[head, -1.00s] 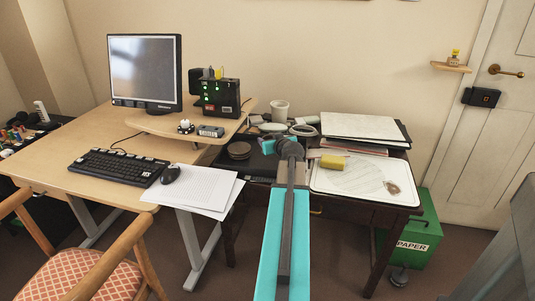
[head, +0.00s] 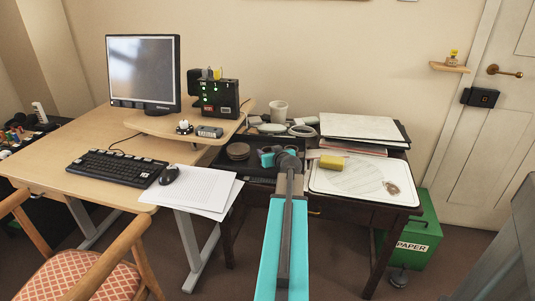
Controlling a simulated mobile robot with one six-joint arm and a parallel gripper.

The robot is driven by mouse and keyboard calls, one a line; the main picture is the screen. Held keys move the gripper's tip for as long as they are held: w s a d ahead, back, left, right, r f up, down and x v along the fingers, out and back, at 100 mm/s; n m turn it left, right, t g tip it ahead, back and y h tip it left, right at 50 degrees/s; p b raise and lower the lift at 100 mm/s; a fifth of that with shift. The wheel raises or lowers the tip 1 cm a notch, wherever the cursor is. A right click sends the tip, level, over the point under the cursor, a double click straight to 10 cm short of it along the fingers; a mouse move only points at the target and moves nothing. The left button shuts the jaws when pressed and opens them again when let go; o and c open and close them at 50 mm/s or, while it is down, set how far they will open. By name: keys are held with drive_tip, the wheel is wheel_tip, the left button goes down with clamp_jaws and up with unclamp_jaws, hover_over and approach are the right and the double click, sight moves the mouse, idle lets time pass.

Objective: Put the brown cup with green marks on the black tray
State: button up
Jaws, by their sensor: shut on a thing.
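My gripper (head: 270,156) is over the right part of the black tray, at the end of my arm; my wrist hides its fingertips. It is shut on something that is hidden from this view. I cannot make out the brown cup with green marks anywhere. The black tray (head: 258,172) lies on the dark side table, left of the white board, and is partly covered by my wrist. Brown round discs (head: 238,151) are at its left end. I cannot tell how high my gripper is above the tray.
A pale cup (head: 279,111) and several dishes (head: 303,131) stand behind the tray. To the right are a white board (head: 352,186) with a yellow block (head: 332,162) and stacked papers (head: 360,127). The desk (head: 95,190) with papers (head: 196,190) is close on the left.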

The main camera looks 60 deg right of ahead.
drive_tip(key=shift+f, duration=0.2)
idle(0.3)
drive_tip(key=o, duration=1.1)
drive_tip(key=shift+r, duration=0.25)
drive_tip(key=v, duration=0.9)
drive_tip(key=shift+a, duration=0.15)
drive_tip(key=shift+r+p, duration=0.15)
drive_tip(key=shift+p, duration=0.15)
drive_tip(key=shift+s+p, duration=0.15)
drive_tip(key=shift+p, duration=0.5)
drive_tip(key=shift+p+v, duration=1.25)
drive_tip(key=shift+p, duration=2.1)
